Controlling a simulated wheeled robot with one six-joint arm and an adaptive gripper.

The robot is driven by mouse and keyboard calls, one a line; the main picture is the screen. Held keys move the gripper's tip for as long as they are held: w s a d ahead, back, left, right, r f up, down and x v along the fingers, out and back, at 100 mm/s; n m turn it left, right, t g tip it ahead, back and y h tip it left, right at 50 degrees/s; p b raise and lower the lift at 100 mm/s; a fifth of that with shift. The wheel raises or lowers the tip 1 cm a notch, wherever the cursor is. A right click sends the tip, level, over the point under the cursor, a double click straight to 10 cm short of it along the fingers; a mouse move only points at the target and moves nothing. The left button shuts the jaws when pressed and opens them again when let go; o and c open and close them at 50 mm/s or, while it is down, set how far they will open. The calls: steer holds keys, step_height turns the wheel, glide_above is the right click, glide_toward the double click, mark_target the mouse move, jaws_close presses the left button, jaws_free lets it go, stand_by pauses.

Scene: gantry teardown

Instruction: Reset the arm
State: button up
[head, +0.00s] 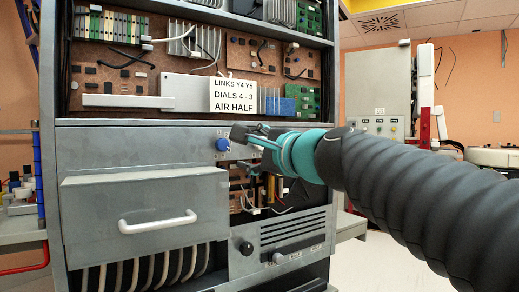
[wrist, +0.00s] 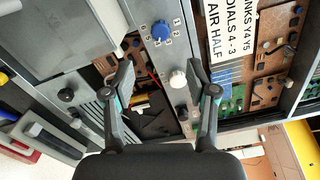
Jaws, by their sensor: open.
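My gripper (head: 250,134) reaches in from the right in the head view, in front of the cabinet's middle panel. In the wrist view my gripper (wrist: 161,82) is open, its two black fingers spread apart. A white dial (wrist: 178,78) shows between the fingertips, nearer the right one; I cannot tell how far off it is. Nothing shows held. A blue dial (head: 222,144) sits on the panel just left of the gripper; it also shows above the fingers in the wrist view (wrist: 160,30). The white dial is hidden behind my gripper in the head view.
The grey cabinet has a drawer (head: 145,205) with a white handle. Below the gripper are an open bay with wires (head: 262,192) and a lower panel (head: 300,240) with knobs. A sign (head: 232,95) reads "LINKS Y4 Y5, DIALS 4 - 3, AIR HALF".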

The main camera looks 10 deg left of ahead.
steer(key=s+d+f+n+g+h, duration=0.25)
steer(key=f+n, duration=0.25)
steer(key=f, duration=0.6)
steer(key=s+d+f+n+g+h, duration=0.25)
steer(key=f+n, duration=0.25)
steer(key=f, duration=0.6)
steer(key=s+d+f+n+g+h, duration=0.1)
steer(key=s+d+f+h, duration=0.2)
steer(key=s+d+f, duration=0.5)
steer(key=s+d+f+n+g+h, duration=0.1)
steer(key=s+d+f+h, duration=0.3)
steer(key=s+d+f, duration=0.4)
steer(key=d+f, duration=0.3)
steer(key=d, duration=0.4)
steer(key=shift+s+d+n+h, duration=0.2)
steer(key=shift+s+n+h, duration=0.1)
steer(key=shift+s, duration=0.1)
